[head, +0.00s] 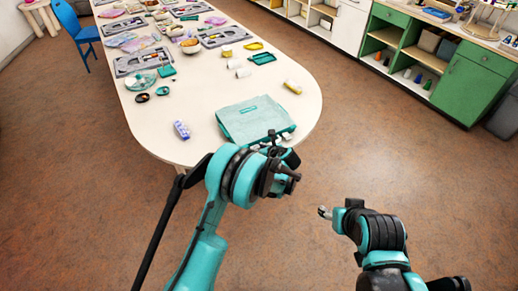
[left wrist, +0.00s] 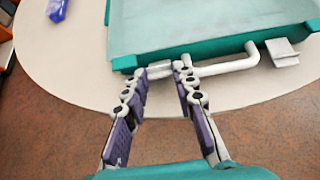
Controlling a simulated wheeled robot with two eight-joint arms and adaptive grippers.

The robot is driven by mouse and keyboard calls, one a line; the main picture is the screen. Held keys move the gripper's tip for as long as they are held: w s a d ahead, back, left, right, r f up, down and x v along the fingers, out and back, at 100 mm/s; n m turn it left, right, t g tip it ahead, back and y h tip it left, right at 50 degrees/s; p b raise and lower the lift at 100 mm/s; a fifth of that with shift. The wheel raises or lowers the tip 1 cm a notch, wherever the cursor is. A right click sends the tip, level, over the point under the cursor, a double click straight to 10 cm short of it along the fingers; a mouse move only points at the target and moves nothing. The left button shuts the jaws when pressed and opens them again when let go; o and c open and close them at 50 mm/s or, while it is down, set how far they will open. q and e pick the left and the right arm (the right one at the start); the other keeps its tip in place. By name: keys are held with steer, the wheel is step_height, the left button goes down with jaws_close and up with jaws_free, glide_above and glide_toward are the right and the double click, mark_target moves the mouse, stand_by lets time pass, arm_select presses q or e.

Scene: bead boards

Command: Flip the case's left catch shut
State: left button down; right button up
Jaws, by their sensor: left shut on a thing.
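The case (head: 252,118) is teal, closed and lies flat near the rounded end of the table. In the left wrist view its teal front edge (left wrist: 205,50) faces me, with a white handle (left wrist: 235,66) and the right catch (left wrist: 282,51), a grey tab sticking out. My left gripper (left wrist: 163,71) is at the front edge, left of the handle, its fingertips shut on the pale left catch (left wrist: 158,70), which is mostly hidden between them. In the head view my left wrist hides these fingertips. My right gripper (head: 325,212) hangs over the floor, away from the table; its finger gap is unclear.
A blue-violet bottle (head: 181,130) lies on the table (head: 200,142) left of the case. A yellow item (head: 293,87), white cups and a teal tray (head: 262,58) are behind it. Bead boards fill the far table. Green shelves (head: 465,85) stand at the right.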

arm_select(q)
steer(key=c, duration=1.2)
jaws_free()
steer(key=v, duration=1.2)
steer(key=shift+d+f, duration=0.1)
